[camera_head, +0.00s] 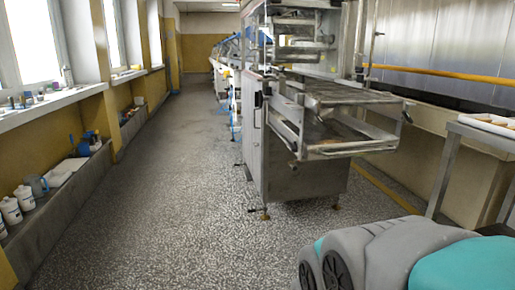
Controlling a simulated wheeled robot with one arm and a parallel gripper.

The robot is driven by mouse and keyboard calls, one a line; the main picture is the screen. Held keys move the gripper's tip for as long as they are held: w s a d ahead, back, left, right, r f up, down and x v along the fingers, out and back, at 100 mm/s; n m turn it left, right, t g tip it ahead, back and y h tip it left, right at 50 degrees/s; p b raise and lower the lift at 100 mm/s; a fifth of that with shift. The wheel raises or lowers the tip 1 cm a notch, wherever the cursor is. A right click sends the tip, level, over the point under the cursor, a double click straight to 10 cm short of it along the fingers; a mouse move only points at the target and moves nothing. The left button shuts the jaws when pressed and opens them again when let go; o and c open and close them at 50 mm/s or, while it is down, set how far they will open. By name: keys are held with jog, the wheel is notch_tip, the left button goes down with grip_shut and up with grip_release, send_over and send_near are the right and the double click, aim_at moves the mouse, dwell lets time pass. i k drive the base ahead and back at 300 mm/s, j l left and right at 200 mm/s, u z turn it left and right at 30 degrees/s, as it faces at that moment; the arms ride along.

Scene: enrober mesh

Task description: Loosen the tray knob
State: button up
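The steel enrober machine (282,150) stands right of centre, with an open mesh belt (350,97) on its upper frame. Below the mesh, a metal tray (352,147) juts out to the right of the cabinet. A small dark knob-like part (407,116) shows at the right end of the frame; I cannot tell whether it is the tray knob or how tight it is. My gripper is not in view.
Speckled floor (190,215) is clear left of the machine. A steel table (470,131) with a white tray (492,122) stands at the right. A yellow floor line (388,190) runs right of the machine.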

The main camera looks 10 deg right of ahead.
aim_at(294, 147)
jog(key=i+j, duration=0.2)
jog(key=j, duration=0.15)
jog(key=i+j, duration=0.2)
jog(key=j, duration=0.15)
jog(key=i+j+z, duration=0.1)
jog(key=i+j, duration=0.3)
jog(key=j, duration=0.25)
